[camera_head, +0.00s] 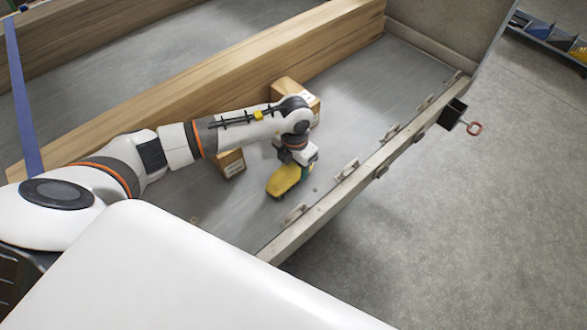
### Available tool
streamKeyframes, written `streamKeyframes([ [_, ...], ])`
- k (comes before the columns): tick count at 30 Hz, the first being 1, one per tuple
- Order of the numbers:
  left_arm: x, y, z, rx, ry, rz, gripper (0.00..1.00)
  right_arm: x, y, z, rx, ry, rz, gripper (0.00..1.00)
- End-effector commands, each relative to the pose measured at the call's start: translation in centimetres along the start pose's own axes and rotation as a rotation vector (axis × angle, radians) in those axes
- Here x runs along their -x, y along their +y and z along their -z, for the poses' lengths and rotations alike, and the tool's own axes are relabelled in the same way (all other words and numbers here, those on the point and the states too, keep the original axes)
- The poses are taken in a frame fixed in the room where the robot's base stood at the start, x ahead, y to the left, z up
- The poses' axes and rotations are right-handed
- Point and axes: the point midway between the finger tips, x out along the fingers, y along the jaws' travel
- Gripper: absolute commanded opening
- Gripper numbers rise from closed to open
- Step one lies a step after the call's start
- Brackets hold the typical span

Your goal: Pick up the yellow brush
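The yellow brush (282,181) lies on the grey metal trailer bed (225,204), near the bed's right edge. My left arm reaches in from the left, and its gripper (300,172) is down at the brush's right end. The wrist hides the fingertips, so I cannot tell whether the fingers are closed on the brush. My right gripper is not in view.
A metal side rail (370,168) with latches borders the bed on the right.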

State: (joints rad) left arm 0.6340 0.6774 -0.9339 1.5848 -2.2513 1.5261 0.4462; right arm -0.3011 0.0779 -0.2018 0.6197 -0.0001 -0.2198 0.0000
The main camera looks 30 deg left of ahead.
Motion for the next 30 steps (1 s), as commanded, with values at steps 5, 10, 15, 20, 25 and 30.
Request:
streamKeyframes([
  [5, 0.0, 0.0, 0.0, 0.0, 0.0, 0.0, 0.29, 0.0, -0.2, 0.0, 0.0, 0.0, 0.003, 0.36],
  [10, 0.6, 0.0, 0.1, 0.0, 0.003, -0.001, 0.29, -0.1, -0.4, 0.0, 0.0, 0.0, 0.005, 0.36],
  [15, 3.3, -0.1, 0.1, -0.001, 0.005, 0.001, 0.29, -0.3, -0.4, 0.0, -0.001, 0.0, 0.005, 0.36],
  [20, 6.6, -0.1, 0.1, -0.001, 0.006, 0.001, 0.29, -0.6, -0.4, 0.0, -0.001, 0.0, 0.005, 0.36],
  [25, 9.1, 0.0, 0.1, -0.001, 0.003, 0.0, 0.29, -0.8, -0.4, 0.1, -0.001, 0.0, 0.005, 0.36],
  [30, 10.0, 0.0, 0.0, 0.001, 0.001, 0.001, 0.29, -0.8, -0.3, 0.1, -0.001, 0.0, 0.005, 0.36],
])
